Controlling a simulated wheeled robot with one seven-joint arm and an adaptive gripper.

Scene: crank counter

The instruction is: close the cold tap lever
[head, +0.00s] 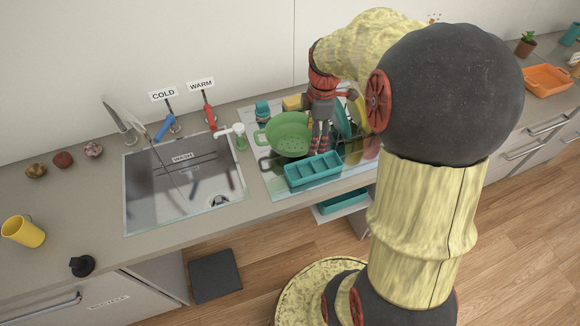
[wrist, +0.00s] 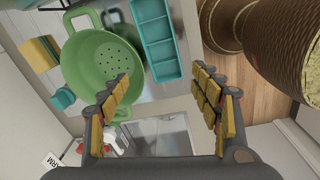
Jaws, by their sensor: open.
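The cold tap lever (head: 165,127) is blue and stands behind the sink under a sign reading COLD (head: 163,95). It is tilted, its lower end toward the left. The warm tap lever (head: 209,114) is red and stands to its right under the WARM sign (head: 201,84). My gripper (head: 322,137) is above the drying area, well to the right of both levers, pointing down. In the wrist view my gripper (wrist: 165,100) is open with nothing between its fingers. The blue lever is not visible in the wrist view.
A green colander (head: 288,132) and a teal divided tray (head: 313,172) sit below my gripper. A white dispenser (head: 239,135) stands between the levers and the colander. The faucet (head: 122,118) is left of the blue lever. The sink (head: 185,190) is open in front.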

